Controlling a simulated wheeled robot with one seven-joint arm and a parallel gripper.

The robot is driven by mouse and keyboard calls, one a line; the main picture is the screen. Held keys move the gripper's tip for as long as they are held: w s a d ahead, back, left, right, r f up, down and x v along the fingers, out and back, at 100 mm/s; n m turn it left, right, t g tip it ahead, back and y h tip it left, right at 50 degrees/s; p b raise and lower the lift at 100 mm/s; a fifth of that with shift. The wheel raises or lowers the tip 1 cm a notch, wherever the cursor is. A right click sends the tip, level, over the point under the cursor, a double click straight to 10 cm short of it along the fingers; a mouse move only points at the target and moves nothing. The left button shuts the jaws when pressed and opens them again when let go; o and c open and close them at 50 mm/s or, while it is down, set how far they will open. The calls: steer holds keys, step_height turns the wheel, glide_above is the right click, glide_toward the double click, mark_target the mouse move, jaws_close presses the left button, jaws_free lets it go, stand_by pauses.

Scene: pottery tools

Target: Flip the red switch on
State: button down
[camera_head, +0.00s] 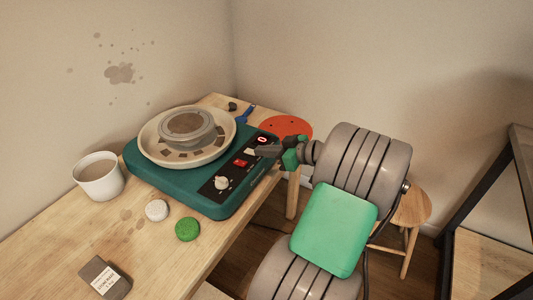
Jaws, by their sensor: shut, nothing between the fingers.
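The red switch (240,162) sits on the black control panel of the green pottery wheel (170,181), between a white knob (221,182) and a small display with a red digit (262,140). Its on or off position is too small to tell. My gripper (256,151) is shut and empty. It points left over the panel from the right side, just right of and above the red switch. I cannot tell whether its tip touches the panel. The gripper covers part of the panel near the display.
A white cup (99,180), a white disc (157,210), a green disc (187,229) and a dark box (104,278) stand on the wooden table (60,240). A red-orange disc (287,127) lies behind my arm. A wooden stool (412,207) stands right.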

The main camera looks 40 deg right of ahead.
glide_above(241, 162)
steer(key=s, duration=0.3)
steer(key=shift+d+f, duration=0.25)
steer(key=shift+f, duration=0.3)
steer(key=shift+d+f, duration=0.2)
steer(key=shift+f, duration=0.35)
step_height(241, 162, down, 4)
steer(key=shift+s+d+r, duration=0.1)
steer(key=shift+r, duration=0.1)
steer(key=shift+f, duration=0.25)
steer(key=shift+s+f+b, duration=0.1)
steer(key=shift+f+b, duration=0.45)
steer(key=shift+b, duration=0.1)
steer(key=shift+r+p, duration=0.55)
steer(key=shift+r, duration=0.45)
steer(key=shift+r, duration=0.1)
